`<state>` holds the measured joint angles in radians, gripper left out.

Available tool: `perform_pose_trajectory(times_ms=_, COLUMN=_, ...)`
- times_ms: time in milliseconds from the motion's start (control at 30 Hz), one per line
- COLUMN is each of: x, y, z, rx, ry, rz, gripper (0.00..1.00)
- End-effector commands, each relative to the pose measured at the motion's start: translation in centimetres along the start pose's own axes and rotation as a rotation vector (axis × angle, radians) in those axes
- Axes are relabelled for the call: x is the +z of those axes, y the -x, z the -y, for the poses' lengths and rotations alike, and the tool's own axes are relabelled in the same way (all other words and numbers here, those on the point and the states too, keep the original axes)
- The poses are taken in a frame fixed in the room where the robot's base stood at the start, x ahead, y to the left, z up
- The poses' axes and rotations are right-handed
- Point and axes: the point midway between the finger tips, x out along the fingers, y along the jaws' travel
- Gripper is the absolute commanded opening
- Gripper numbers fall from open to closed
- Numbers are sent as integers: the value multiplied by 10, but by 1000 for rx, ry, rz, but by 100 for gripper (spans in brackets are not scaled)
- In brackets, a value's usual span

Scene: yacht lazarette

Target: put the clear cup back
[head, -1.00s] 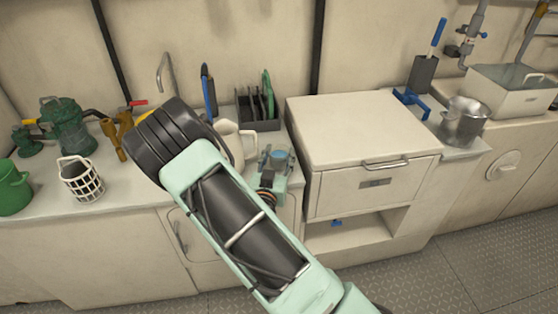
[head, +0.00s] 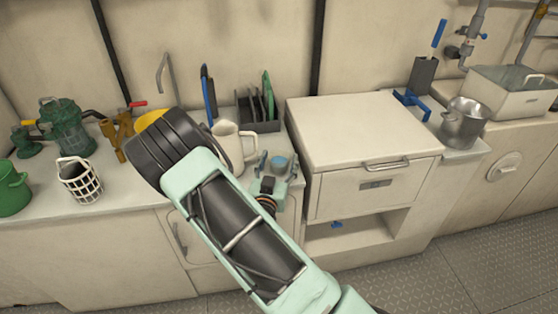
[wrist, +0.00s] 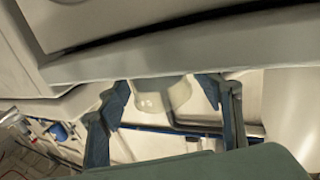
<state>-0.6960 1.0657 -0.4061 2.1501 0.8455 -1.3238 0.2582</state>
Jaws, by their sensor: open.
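The clear cup (head: 279,164) shows as a small bluish, see-through shape on the counter strip between the white pitcher and the white cabinet. In the wrist view the cup (wrist: 160,94) looks pale and lies between the two fingers. My gripper (head: 277,169) is open around the cup, with a finger on each side. In the wrist view the gripper (wrist: 165,108) has gaps beside the cup, and its lower part is partly hidden. I cannot tell exactly what the cup's base rests on.
The white pitcher (head: 232,146) stands close on the left, partly behind my arm. A dark rack (head: 258,121) with upright boards is behind. The white cabinet (head: 360,130) rises close on the right. A metal pot (head: 464,123) stands farther right. A lattice basket (head: 80,181) stands left.

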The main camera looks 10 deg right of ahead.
Motion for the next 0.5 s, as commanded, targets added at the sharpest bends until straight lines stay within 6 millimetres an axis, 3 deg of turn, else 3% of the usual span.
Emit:
perform_pose_trajectory(times_ms=67, x=-5, y=0, z=0, rx=0, ry=0, rz=0, gripper=60)
perform_pose_trajectory(times_ms=167, x=-2, y=18, z=1, rx=-1, ry=1, rz=3, gripper=60)
perform_pose_trajectory(times_ms=500, x=-2, y=91, z=1, rx=-3, ry=2, rz=2, gripper=60)
